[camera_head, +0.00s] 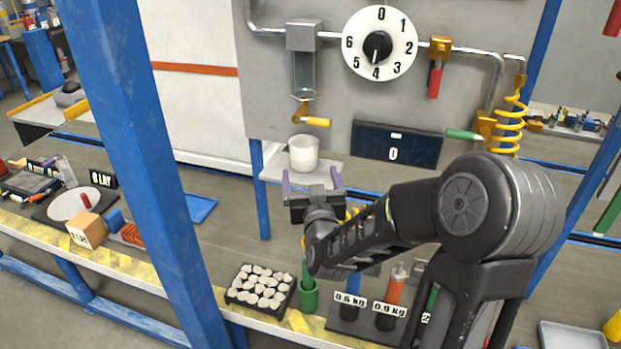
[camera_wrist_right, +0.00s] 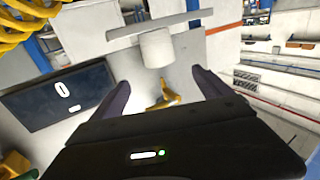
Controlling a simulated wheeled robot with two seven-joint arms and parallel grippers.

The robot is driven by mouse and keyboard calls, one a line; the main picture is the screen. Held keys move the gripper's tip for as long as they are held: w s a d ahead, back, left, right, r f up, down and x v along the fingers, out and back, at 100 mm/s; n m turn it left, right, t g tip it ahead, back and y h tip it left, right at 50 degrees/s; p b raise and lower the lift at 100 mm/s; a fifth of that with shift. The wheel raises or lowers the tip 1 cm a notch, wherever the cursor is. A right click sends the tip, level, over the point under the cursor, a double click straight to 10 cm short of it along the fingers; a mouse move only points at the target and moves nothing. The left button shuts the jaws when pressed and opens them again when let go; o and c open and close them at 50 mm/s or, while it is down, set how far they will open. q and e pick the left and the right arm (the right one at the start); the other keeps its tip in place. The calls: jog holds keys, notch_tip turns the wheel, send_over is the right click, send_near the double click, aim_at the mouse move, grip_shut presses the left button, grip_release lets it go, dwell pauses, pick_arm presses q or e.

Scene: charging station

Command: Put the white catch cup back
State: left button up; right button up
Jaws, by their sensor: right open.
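The white catch cup (camera_head: 303,155) stands upright on a small grey shelf (camera_head: 270,169) below the yellow-handled tap (camera_head: 312,121). In the right wrist view, which is turned upside down, the cup (camera_wrist_right: 156,48) shows beyond my fingers, against the shelf (camera_wrist_right: 120,42). My right gripper (camera_head: 312,180) is open and empty at the shelf's front, with its purple fingers spread to either side of the cup's line. In the right wrist view, a gap shows between the gripper (camera_wrist_right: 160,82) and the cup. My left gripper is not in view.
Above the tap are a clear cylinder (camera_head: 304,73) and a numbered dial (camera_head: 380,44). A dark display (camera_head: 396,145) reading 0 is right of the shelf. A blue post (camera_head: 140,160) stands at left.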

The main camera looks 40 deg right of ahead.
dwell(0.7)
jog(key=s+a+f+n+g+y, duration=0.1)
jog(key=a+f+g+y, duration=0.25)
jog(key=a+f, duration=0.7)
jog(key=s+a+f+n+g+y, duration=0.15)
jog(key=a+f+y, duration=0.45)
jog(key=f, duration=0.8)
jog(key=s+a+f+n+g+y, duration=0.1)
jog(key=s+a+f+g+y, duration=0.1)
jog(key=s+a+f+g, duration=0.3)
jog(key=s+a+f+g+y, duration=0.1)
jog(key=s+a+f+g, duration=0.4)
jog(key=s+a+f, duration=0.7)
jog(key=s+a, duration=0.2)
jog(key=s, duration=0.4)
jog(key=shift+s+a+f+n+y, duration=0.2)
jog(key=shift+a+f+n+y, duration=0.05)
jog(key=shift+a+n+y, duration=0.1)
jog(key=shift+c, duration=0.4)
